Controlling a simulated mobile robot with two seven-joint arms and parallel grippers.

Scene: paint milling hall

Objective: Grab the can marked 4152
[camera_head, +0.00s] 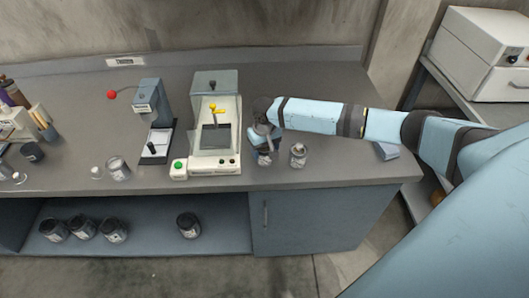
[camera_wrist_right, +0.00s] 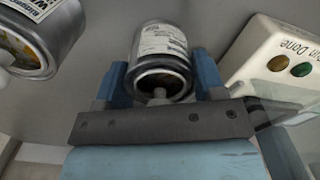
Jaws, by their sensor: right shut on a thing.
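A small metal can (camera_head: 264,159) stands at the front of the bench, under my right gripper (camera_head: 264,147). In the right wrist view the same can (camera_wrist_right: 160,42), with a white printed label, sits between the two blue fingers of my right gripper (camera_wrist_right: 160,75), which is shut on it. A second can (camera_head: 298,155) stands just to its right on the bench; it also shows at the upper left of the right wrist view (camera_wrist_right: 45,35). Number 4152 cannot be read on either can. My left gripper is out of view.
A white machine (camera_head: 228,160) with buttons stands close left of the held can. A third can (camera_head: 119,168) stands further left on the bench. Several dark-lidded cans (camera_head: 188,225) stand on the shelf below. A white box (camera_head: 482,60) sits on the right rack.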

